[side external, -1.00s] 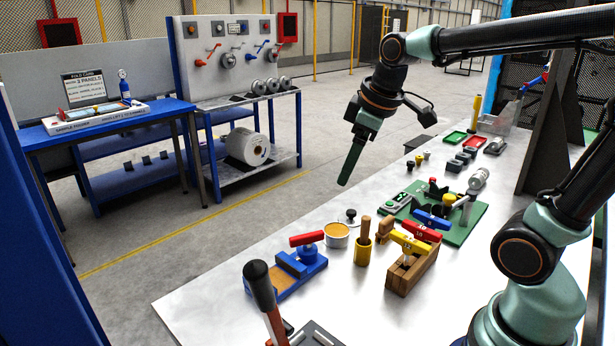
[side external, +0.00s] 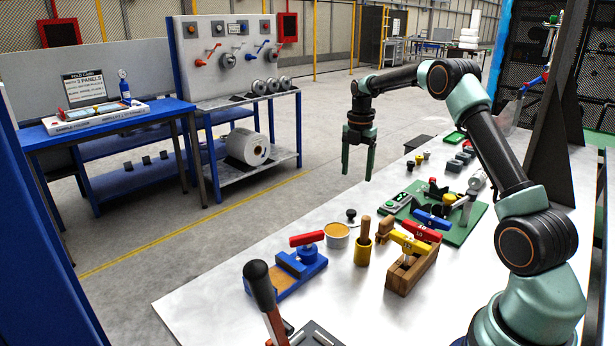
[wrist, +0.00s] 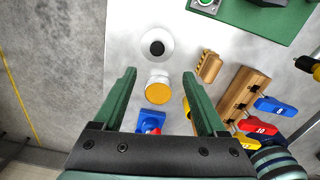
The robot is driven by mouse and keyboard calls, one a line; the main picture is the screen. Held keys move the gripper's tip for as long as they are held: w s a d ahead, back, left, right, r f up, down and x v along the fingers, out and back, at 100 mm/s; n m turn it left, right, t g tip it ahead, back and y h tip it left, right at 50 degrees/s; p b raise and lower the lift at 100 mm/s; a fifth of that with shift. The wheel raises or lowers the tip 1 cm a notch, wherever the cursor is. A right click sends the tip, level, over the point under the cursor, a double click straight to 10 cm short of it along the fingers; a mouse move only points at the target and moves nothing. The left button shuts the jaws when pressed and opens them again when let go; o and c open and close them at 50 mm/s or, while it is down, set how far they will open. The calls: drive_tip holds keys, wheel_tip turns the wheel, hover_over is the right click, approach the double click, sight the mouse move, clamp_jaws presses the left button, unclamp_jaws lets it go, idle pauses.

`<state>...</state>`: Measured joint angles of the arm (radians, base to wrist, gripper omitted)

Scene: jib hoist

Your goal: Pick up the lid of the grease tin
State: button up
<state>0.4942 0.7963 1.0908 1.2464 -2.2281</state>
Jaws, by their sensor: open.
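The lid (wrist: 157,47) is a pale metal disc with a black knob on top. It lies flat on the bench, and its knob and disc also show in the side view (side external: 351,217). The grease tin (side external: 336,235) stands open just in front of it, filled with orange-yellow grease; it shows in the wrist view (wrist: 158,92) below the lid. My gripper (side external: 357,174) is open, empty and pointing down, well above the bench and behind the lid in the side view. In the wrist view the lid lies just beyond the fingertips (wrist: 159,73), roughly centred between them.
A yellow cup with a wooden-handled tool (side external: 363,248) stands right of the tin. A wooden block with coloured handles (side external: 412,268) is further right. A blue fixture with a red handle (side external: 300,262) is left. A green board (side external: 465,232) lies behind right.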

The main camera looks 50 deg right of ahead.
hover_over(351, 211)
drive_tip(key=f, duration=0.7)
drive_tip(key=shift+s+d+f, duration=0.2)
drive_tip(key=shift+s+d, duration=0.05)
drive_tip(key=shift+s, duration=0.15)
drive_tip(key=shift+w+a+f, duration=0.15)
drive_tip(key=shift+w+f, duration=0.05)
drive_tip(key=shift+f, duration=1.15)
drive_tip(key=shift+w+a+f, duration=0.15)
drive_tip(key=shift+f, duration=1.2)
clamp_jaws()
